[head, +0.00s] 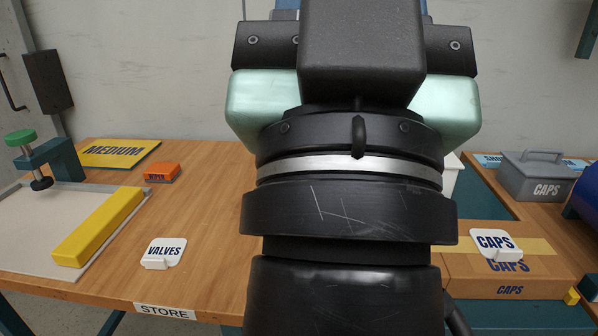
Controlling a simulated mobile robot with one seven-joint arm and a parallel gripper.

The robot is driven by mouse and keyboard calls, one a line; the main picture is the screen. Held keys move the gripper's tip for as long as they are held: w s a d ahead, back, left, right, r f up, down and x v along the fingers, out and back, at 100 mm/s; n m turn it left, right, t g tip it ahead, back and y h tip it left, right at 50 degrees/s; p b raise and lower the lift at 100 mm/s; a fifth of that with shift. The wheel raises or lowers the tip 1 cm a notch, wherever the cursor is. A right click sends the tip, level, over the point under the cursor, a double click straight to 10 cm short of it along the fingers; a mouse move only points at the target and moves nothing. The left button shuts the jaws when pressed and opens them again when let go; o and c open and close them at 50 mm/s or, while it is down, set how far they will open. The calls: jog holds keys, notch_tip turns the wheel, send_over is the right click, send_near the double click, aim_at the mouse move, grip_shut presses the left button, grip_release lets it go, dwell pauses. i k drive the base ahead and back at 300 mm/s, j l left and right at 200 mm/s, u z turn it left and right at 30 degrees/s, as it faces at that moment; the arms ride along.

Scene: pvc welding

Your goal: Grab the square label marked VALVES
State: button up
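The square VALVES label (164,252) is a small white plate with dark lettering, standing in a white holder or foot. It is near the front edge of the wooden table (205,200), left of my arm. My arm fills the middle of the head view and hides much of the table behind it. Pale green parts show on both sides at its upper end, but the fingertips are not visible. Whether my gripper is open or shut does not show.
A yellow block (98,226) lies on a pale board at left, near a green-knobbed clamp (50,165). A yellow MEDIUM sign (117,153) and an orange block (161,172) sit behind. At right are a CAPS label (491,242), a cardboard box (500,275) and a grey CAPS bin (535,180).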

aim_at(162, 253)
jog(key=i+j+u, duration=0.1)
jog(key=j, duration=0.3)
jog(key=i+j+u, duration=0.1)
jog(key=j, duration=0.3)
jog(key=i+j+u, duration=0.1)
jog(key=j, duration=0.25)
jog(key=i+j+u, duration=0.1)
jog(key=j, duration=0.3)
jog(key=i+j, duration=0.15)
jog(key=i, duration=0.4)
jog(key=u, duration=0.05)
